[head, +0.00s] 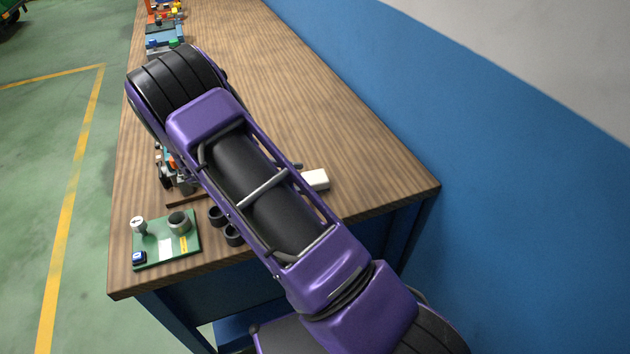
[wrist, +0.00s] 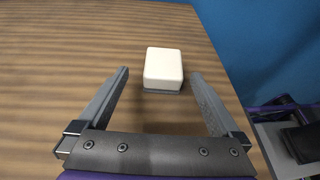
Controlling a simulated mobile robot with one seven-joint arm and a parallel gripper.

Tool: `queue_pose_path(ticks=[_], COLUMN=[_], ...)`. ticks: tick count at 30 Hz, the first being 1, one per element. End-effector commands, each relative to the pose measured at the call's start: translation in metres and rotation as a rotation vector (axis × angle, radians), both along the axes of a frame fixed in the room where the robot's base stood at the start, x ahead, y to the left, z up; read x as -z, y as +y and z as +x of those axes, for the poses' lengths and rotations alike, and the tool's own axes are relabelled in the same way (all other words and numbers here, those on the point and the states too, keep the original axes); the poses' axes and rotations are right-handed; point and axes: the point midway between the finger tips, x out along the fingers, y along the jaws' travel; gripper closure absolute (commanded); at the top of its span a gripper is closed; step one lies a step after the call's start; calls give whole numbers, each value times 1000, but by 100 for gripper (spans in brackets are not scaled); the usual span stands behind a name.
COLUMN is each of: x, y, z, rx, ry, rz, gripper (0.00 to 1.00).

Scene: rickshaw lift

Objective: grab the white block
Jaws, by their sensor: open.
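The white block (wrist: 164,66) lies on the wooden table in the wrist view, just beyond my fingertips and roughly centred between them. A thin grey edge shows along its near side. My gripper (wrist: 160,75) is open and empty, with one finger to the left and one to the right of the block's line. In the head view the white block (head: 315,179) shows just right of my purple arm, near the table's right end.
The wooden table (head: 300,110) has clear room beyond the block. A green board (head: 165,242) with knobs sits at the front left corner. Dark cups (head: 233,235) stand beside it. A small mechanical assembly (head: 180,180) is partly hidden by my arm. A blue wall (head: 480,140) stands to the right.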

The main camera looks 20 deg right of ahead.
Motion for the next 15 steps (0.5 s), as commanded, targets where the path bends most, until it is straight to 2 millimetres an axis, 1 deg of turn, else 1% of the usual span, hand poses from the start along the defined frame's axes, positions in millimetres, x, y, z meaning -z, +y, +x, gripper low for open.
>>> queue_pose_path(ticks=[5, 12, 15], x=[2, 12, 15], y=[-12, -45, -51], z=[-3, -10, -10], rx=[1, 2, 0], ry=[1, 1, 0], rz=[-1, 0, 0], gripper=[0, 0, 0])
